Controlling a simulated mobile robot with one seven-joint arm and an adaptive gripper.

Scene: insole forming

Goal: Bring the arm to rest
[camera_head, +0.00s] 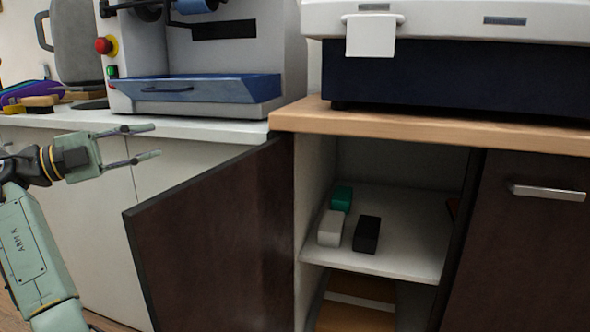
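My gripper (157,141) is at the left in the head view. Its two thin fingers point right and stand well apart, with nothing between them. It is in front of the white counter front, left of the open dark cabinet door (212,238). It appears apart from the door and the counter. My green arm comes up from the lower left corner, and its base end is out of view.
The open cabinet's white shelf (408,246) holds a green block (342,198), a white block (330,228) and a black block (367,235). A machine with a blue tray (190,90) stands on the white counter. A white and dark-blue machine (450,75) stands on the wooden top (430,128).

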